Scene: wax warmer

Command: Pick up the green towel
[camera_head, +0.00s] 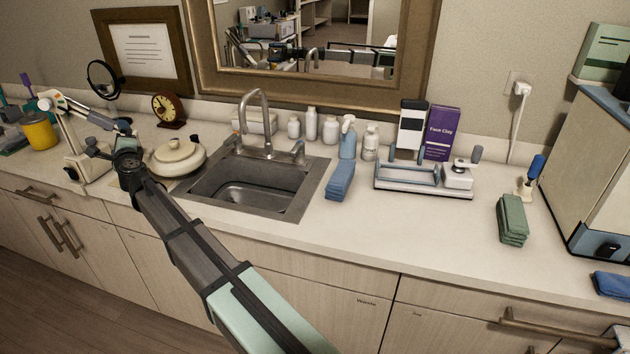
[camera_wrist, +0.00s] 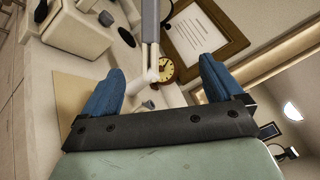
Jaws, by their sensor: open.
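The green towel (camera_head: 512,220) lies folded in a small stack on the right part of the counter, in front of a small blue-handled brush. It is not in the wrist view. My gripper (camera_head: 98,136) is far to the left of it, past the sink, near a white jointed lamp arm. In the wrist view my gripper (camera_wrist: 162,70) shows two blue fingers spread wide apart. They are open, and I see nothing held between them. A pale rod and the clock show in the gap behind.
A sink (camera_head: 250,182) with a tall faucet lies between my gripper and the towel. A blue towel (camera_head: 340,181) and a white-and-blue tray (camera_head: 424,180) stand between too. A large boxy machine (camera_head: 598,170) stands right of the green towel. The counter front is clear.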

